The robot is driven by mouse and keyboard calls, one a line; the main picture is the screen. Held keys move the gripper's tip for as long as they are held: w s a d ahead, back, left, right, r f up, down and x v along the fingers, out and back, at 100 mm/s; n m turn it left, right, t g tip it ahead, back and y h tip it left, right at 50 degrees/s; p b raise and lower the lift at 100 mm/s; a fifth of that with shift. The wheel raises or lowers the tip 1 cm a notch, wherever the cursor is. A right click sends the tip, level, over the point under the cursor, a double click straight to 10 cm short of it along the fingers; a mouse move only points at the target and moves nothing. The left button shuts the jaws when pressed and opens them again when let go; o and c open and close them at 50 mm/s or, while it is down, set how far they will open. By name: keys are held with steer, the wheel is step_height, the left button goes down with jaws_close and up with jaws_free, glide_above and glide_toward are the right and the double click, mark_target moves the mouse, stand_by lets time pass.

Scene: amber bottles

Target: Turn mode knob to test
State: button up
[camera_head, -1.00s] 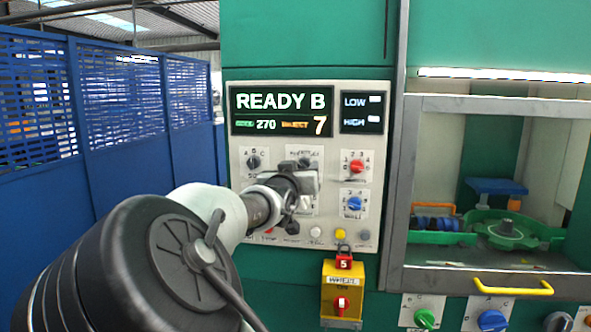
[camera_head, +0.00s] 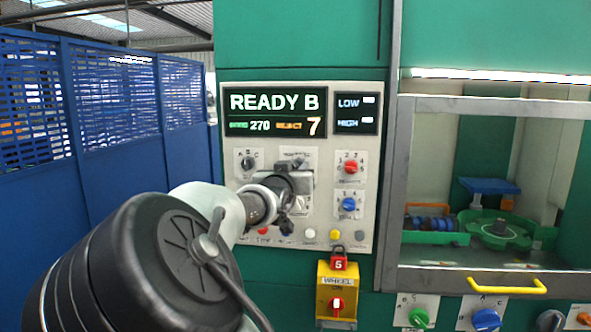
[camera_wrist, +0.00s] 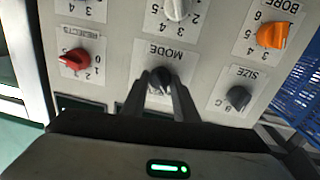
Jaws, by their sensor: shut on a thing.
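The mode knob (camera_wrist: 158,83) is dark and sits on a white plate labelled MODE (camera_wrist: 166,52), upside down in the wrist view. My gripper (camera_wrist: 160,82) has one finger on each side of the knob and is shut on it. In the head view my gripper (camera_head: 295,182) is against the control panel (camera_head: 228,152) and hides the knob. Which mode the knob points to cannot be read. The display (camera_head: 275,112) above reads READY B, with 270 and 7.
Near the mode knob are the black size knob (camera_wrist: 238,98), red rejects knob (camera_wrist: 75,60), orange bore knob (camera_wrist: 271,35) and a white knob (camera_wrist: 177,8). Push buttons (camera_head: 309,234) line the panel's lower edge. A yellow switch box (camera_head: 337,290) hangs below. Blue fencing (camera_head: 110,120) stands left.

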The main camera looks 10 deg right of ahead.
steer(key=m, duration=0.4)
steer(key=shift+r+p, duration=0.1)
steer(key=shift+p, duration=0.2)
steer(key=shift+m+y, duration=0.3)
steer(key=shift+m, duration=1.7)
steer(key=o, duration=1.1)
steer(key=shift+c, duration=0.2)
steer(key=p+v, duration=0.1)
steer(key=v, duration=1.6)
steer(key=shift+s+r, duration=0.2)
steer(key=shift+w+a, duration=0.1)
